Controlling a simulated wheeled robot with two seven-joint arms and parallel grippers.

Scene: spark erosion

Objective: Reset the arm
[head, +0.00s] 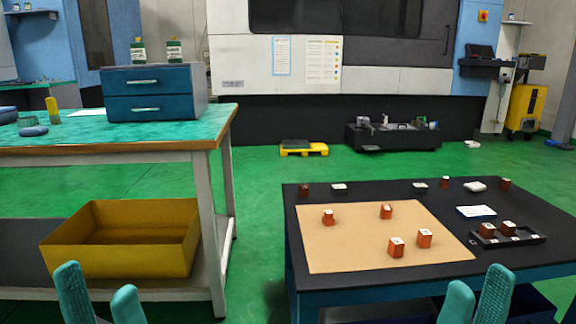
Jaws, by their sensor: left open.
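My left gripper (101,296) shows at the bottom left, its two teal fingers apart and nothing between them. It is in front of the workbench's lower shelf. My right gripper (477,296) shows at the bottom right, in front of the near edge of the black-topped table (380,285). Its fingertips are apart, with a narrower gap, and I see nothing held. Both forearms are out of view, cut off by the bottom edge.
Several orange-brown blocks (396,248) stand on a tan mat (335,245). A black tray (515,240) holds two more. A yellow bin (120,262) sits under the green-topped workbench (80,145), which bears a blue drawer unit (150,108). Green floor (262,210) lies clear between the tables.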

